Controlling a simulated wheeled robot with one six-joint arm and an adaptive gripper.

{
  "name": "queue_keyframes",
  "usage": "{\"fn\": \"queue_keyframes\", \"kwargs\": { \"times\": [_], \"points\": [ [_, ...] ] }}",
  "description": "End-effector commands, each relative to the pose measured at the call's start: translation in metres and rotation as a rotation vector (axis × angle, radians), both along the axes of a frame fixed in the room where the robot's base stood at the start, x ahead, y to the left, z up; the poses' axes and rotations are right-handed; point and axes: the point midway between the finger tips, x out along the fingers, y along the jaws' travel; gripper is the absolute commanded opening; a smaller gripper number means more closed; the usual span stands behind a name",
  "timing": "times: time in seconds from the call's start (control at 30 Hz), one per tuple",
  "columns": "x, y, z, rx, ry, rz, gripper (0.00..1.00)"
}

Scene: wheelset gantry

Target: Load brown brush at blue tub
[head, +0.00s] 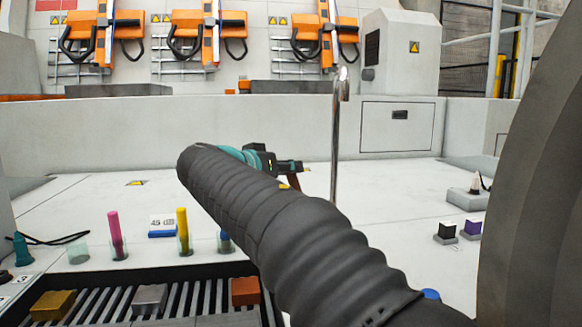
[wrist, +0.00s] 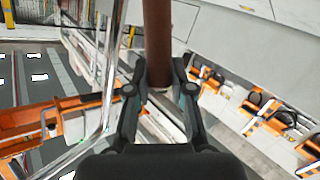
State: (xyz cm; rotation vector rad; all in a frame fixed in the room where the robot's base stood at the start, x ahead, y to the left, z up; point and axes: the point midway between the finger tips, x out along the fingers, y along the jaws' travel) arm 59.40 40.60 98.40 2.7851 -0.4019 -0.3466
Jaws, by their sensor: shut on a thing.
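In the wrist view my gripper (wrist: 160,86) is shut on the brown brush (wrist: 158,42), a plain brown rod running up out of the picture. In the head view my gripper (head: 292,167) is raised beyond my dark ribbed arm, and a short piece of the brown brush (head: 294,181) shows below it. A small bluish tub (head: 225,242) stands on the white surface, partly behind my arm; it appears to be the blue tub. The brush is apart from it, up and to the right in the picture. The brush's far end is hidden.
A pink stick (head: 115,232) and a yellow stick (head: 183,228) stand in small clear tubs, left of the bluish one. A pale tub (head: 78,254) looks empty. A slatted tray (head: 190,300) holds blocks in front. A metal post (head: 336,140) rises near my gripper.

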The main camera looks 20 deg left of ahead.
Motion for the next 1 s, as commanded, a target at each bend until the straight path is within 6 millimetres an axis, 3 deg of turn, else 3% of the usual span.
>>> {"fn": "queue_keyframes", "kwargs": {
  "times": [0.5,1.0],
  "points": [
    [0.001,-0.001,-0.048,0.0,0.0,-0.002,0.0],
    [0.001,-0.001,-0.053,0.001,0.0,-0.002,0.0]
  ]
}}
